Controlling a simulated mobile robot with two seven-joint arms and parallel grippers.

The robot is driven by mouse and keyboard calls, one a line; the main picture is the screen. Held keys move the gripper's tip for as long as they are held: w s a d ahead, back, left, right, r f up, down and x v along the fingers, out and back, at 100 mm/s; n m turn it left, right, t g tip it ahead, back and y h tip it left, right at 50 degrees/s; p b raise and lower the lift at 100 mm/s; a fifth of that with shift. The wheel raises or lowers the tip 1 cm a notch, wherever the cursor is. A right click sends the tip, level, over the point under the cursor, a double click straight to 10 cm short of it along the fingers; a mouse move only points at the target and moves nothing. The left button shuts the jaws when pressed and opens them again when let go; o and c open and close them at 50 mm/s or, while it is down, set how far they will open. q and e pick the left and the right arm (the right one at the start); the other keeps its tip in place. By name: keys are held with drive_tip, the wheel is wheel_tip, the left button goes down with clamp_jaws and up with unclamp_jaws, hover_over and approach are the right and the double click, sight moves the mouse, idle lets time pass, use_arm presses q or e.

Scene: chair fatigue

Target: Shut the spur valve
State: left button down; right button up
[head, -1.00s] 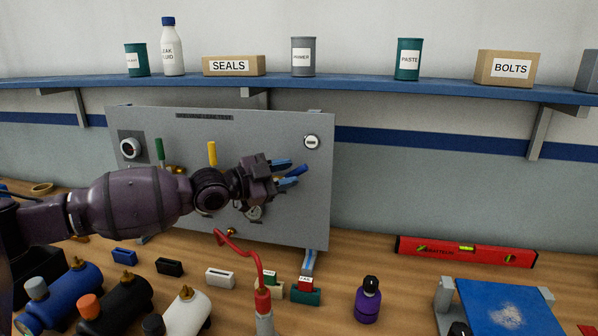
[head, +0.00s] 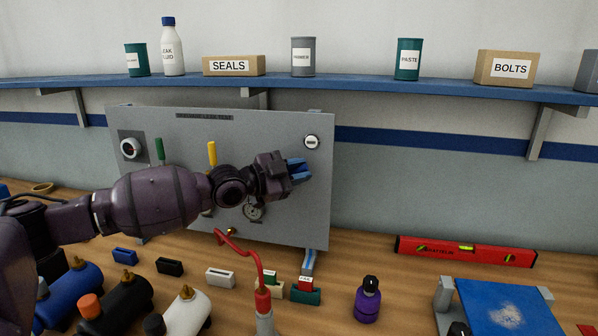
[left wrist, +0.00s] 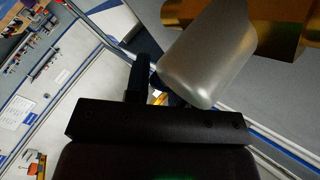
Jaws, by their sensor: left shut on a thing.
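The grey valve panel (head: 290,215) stands upright at the back of the bench. A green lever (head: 160,150) and a yellow lever (head: 212,153) stick up on it. I cannot read which valve is the spur one. My right gripper is not in view.
A red hose (head: 240,250) rises before the panel. A red level (head: 465,252) lies right. A blue shelf (head: 360,87) runs above.

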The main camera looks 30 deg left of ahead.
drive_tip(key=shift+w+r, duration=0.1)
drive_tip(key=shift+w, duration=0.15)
use_arm(q)
drive_tip(key=shift+a+r, duration=0.1)
drive_tip(key=n+t, duration=0.1)
drive_tip(key=a+r+n+t, duration=0.1)
drive_tip(key=n+t+h, duration=0.1)
drive_tip(key=shift+s+a+r, duration=0.25)
drive_tip(key=shift+a, duration=0.1)
drive_tip(key=shift+s+a+r+n+t+p, duration=0.15)
drive_tip(key=shift+a+n+t+p, duration=0.15)
drive_tip(key=shift+n, duration=0.2)
drive_tip(key=shift+a+r+n+t+p, duration=0.1)
drive_tip(key=shift+a+r+n+t, duration=0.1)
drive_tip(key=shift+n+t, duration=0.25)
drive_tip(key=n+t, duration=0.1)
drive_tip(key=a+n+t, duration=0.1)
drive_tip(key=n, duration=0.1)
drive_tip(key=shift+s+a+r, duration=0.15)
drive_tip(key=shift+a, duration=0.05)
drive_tip(key=shift+s+a+r+n+t+y, duration=0.1)
drive_tip(key=shift+a+n+t+y, duration=0.3)
drive_tip(key=shift+n+t+y, duration=0.45)
drive_tip(key=shift+s+a+r+n+t+y, duration=0.1)
drive_tip(key=shift+a+n+t+y, duration=0.35)
drive_tip(key=shift+n, duration=0.55)
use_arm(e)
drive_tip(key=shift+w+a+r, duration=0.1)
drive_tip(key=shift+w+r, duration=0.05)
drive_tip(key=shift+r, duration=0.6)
